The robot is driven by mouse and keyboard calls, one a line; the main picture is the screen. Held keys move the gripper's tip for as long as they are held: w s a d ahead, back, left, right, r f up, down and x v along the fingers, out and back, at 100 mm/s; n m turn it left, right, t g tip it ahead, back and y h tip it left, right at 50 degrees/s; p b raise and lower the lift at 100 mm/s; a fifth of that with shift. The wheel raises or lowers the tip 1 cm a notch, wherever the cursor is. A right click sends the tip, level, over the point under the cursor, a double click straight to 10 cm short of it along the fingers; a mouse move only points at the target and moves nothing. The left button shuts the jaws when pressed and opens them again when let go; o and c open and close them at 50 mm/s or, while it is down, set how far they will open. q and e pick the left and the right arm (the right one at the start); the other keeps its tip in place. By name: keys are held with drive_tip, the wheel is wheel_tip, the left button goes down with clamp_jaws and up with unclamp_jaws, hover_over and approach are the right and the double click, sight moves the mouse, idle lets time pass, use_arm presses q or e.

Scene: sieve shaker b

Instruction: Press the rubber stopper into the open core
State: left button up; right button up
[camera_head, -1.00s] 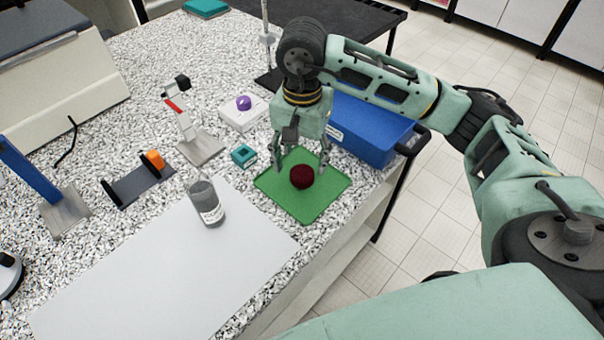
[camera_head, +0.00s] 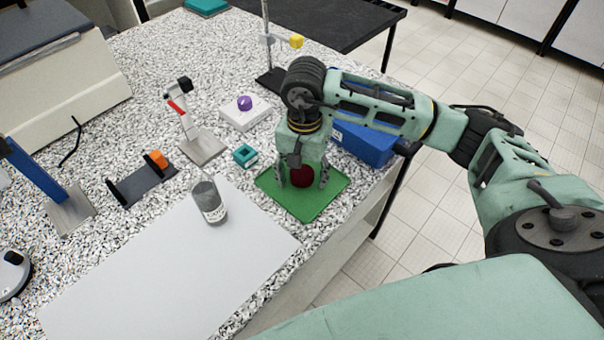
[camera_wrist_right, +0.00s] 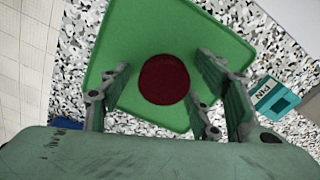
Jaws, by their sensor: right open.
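A dark red, rounded object (camera_head: 301,174), which may be the rubber stopper, sits on a green tray (camera_head: 323,207). In the right wrist view it shows as a dark red disc (camera_wrist_right: 164,79) on the green. My right gripper (camera_head: 302,184) is above it, pointing down, with its fingers open on either side. In the wrist view a gap shows between the object and the fingers. My left gripper is out of view.
A white block (camera_head: 243,117) with a purple knob, a lever stand (camera_head: 203,148) and a black holder (camera_head: 142,185) with an orange piece are left. A blue bin (camera_head: 365,143) is behind my arm.

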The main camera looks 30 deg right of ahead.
sight(304, 172)
drive_tip(key=shift+c, duration=0.3)
drive_tip(key=c, duration=1)
drive_tip(key=shift+r, duration=0.1)
drive_tip(key=shift+r+b, duration=0.35)
drive_tip(key=shift+r, duration=0.25)
wheel_tip(304, 172, up, 3)
drive_tip(key=shift+w+f+b, duration=0.1)
drive_tip(key=shift+f+b, duration=0.05)
drive_tip(key=shift+b, duration=0.4)
drive_tip(key=s+d+r+b, duration=0.1)
drive_tip(key=s+d+r, duration=0.1)
drive_tip(key=s+d+r+b, duration=0.1)
drive_tip(key=s+d+r, duration=0.1)
drive_tip(key=s, duration=0.1)
drive_tip(key=s+d+r+b, duration=0.1)
drive_tip(key=s+d+r, duration=0.1)
drive_tip(key=s, duration=0.1)
drive_tip(key=shift+s+d+r, duration=0.15)
drive_tip(key=shift+s+d, duration=0.05)
drive_tip(key=shift+d, duration=0.2)
drive_tip(key=shift+c, duration=0.2)
drive_tip(key=shift+s+d+r, duration=0.35)
drive_tip(key=shift+s, duration=0.05)
